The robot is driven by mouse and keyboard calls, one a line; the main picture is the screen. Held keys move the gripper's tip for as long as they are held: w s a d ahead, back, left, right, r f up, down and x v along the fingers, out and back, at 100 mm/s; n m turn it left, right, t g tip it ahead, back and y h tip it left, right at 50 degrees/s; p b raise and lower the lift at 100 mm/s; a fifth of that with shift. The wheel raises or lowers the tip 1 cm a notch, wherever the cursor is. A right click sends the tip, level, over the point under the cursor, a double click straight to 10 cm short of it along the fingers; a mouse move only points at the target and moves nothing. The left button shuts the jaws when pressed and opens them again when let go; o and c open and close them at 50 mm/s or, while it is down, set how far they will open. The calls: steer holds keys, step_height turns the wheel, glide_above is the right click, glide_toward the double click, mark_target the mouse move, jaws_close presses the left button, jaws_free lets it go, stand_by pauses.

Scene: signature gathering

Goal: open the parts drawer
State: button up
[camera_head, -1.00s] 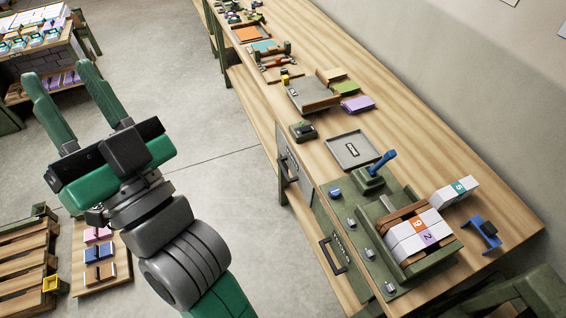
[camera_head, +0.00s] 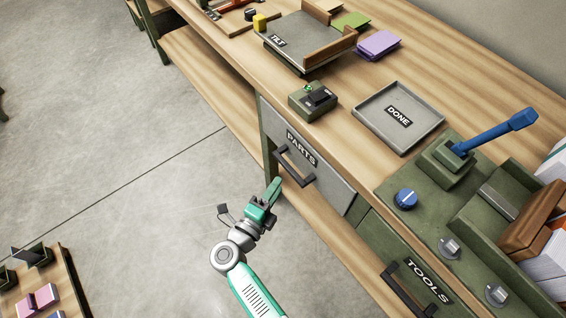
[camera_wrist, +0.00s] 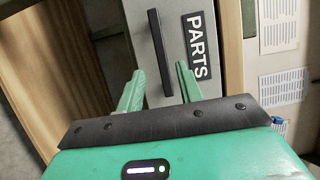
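The parts drawer (camera_head: 330,180) is a grey front under the bench, labelled PARTS, and it looks closed. Its dark bar handle (camera_head: 294,166) crosses the front below the label. In the wrist view the handle (camera_wrist: 160,52) runs nearly upright, with the PARTS label (camera_wrist: 198,47) to its right. My gripper (camera_head: 274,190) is just in front of the drawer, below and left of the handle in the head view. In the wrist view my gripper (camera_wrist: 158,85) has its green fingers spread apart, one on each side of the handle's line. The handle appears beyond the fingertips; contact cannot be told.
A green TOOLS drawer with a dark handle (camera_head: 408,290) is at the lower right. On the bench are a grey DONE tray (camera_head: 372,128), a small green device (camera_head: 313,100) and a machine with a blue lever (camera_head: 500,130). Open floor lies left of the bench.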

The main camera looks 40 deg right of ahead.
mark_target(287, 171)
steer(key=b+x, duration=0.2)
steer(key=x, duration=0.5)
steer(key=shift+s, duration=0.1)
steer(key=shift+w+d+r, duration=0.15)
steer(key=shift+w+d, duration=0.05)
steer(key=shift+d, duration=0.15)
jaws_close()
